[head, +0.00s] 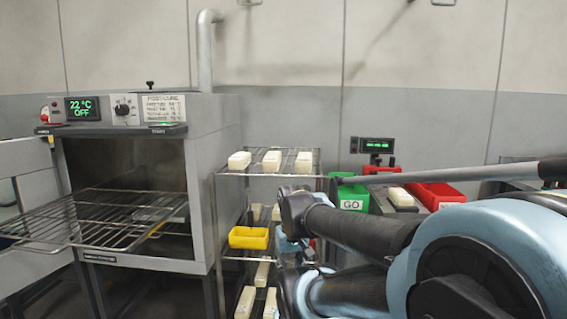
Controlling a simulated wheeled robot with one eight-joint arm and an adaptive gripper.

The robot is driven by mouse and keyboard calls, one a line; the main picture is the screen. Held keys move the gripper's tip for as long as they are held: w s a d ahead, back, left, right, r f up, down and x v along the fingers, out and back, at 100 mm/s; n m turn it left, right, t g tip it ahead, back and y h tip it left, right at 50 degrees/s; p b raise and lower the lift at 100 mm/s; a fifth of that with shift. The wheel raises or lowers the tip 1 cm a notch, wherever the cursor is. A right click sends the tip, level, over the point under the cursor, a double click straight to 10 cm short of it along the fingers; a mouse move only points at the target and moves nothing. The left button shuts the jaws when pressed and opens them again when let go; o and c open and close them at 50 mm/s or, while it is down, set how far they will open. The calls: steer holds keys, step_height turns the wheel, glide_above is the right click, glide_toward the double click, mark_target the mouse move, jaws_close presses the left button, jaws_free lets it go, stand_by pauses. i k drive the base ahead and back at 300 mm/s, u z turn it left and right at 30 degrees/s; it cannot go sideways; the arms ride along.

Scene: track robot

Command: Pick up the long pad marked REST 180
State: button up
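Several cream pads stand on a wire rack. Three short-looking pads, the left one (239,161), the middle one (272,161) and the right one (304,162), are on its top shelf. Longer-looking pads lie lower down: one pad (262,274) on a lower shelf, and a left pad (245,302) and a right pad (270,304) at the bottom. I cannot read REST 180 on any pad. My arm reaches in from the right to the rack's right side. Its far end is partly hidden by my own links, and I cannot make out the fingers.
An oven (215,150) with an open front and a pulled-out wire shelf (85,228) is at the left. A yellow tray (249,238) sits on the rack's middle level. A green GO bin (352,196), a cream pad (401,198) and a red bin (437,193) are at the right.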

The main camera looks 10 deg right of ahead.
mark_target(271, 162)
steer(key=u, duration=1.8)
steer(key=k, duration=1.25)
steer(key=z, duration=1.2)
